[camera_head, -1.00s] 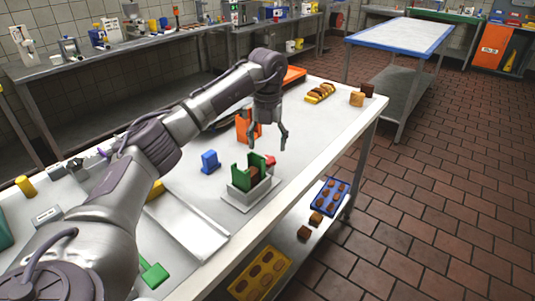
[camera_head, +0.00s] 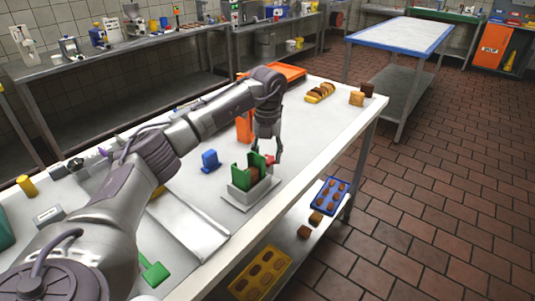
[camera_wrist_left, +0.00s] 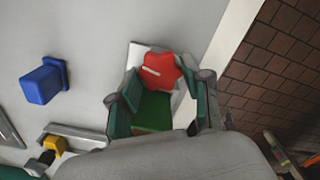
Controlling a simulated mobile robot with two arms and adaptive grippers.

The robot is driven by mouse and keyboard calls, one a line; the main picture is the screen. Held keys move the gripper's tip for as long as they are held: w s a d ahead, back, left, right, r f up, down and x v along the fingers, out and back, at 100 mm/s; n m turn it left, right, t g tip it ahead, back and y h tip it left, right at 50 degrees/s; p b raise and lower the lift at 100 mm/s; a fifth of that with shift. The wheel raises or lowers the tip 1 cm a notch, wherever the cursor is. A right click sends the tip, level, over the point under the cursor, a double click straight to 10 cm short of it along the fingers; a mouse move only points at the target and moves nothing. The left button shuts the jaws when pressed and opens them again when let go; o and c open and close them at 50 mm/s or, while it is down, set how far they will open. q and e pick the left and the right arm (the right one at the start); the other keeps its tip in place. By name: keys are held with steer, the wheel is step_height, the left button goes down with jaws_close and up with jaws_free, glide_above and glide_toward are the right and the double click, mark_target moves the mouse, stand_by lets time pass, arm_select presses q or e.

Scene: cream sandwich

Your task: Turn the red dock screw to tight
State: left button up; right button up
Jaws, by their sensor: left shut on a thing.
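The red dock screw (camera_wrist_left: 163,70) is a lobed knob with a pale line across its face; the line lies nearly level, tilted slightly, in the left wrist view. It sits at the far end of the dock, whose grey base (camera_head: 238,199) carries green uprights (camera_head: 239,178) with a brown piece (camera_head: 254,174) between them. My left gripper (camera_head: 266,160) has come down over the screw and is shut on it, with one finger on each side. In the head view the fingers partly hide the screw (camera_head: 271,159). My right gripper is not in view.
A blue block (camera_head: 210,161) stands left of the dock, and an orange block (camera_head: 244,128) stands behind it. A sloped metal plate (camera_head: 188,225) lies nearer me. The table's right edge runs close beside the dock. The table beyond the gripper is mostly clear.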

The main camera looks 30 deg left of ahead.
arm_select(q)
steer(key=shift+m, duration=0.3)
steer(key=shift+r+m+p, duration=0.1)
steer(key=shift+m+p, duration=0.5)
steer(key=shift+m, duration=0.2)
steer(key=m+p, duration=0.1)
steer(key=m, duration=0.3)
steer(key=shift+m, duration=0.3)
steer(key=m, duration=0.4)
steer(key=shift+p, duration=0.4)
steer(key=shift+m, duration=1.5)
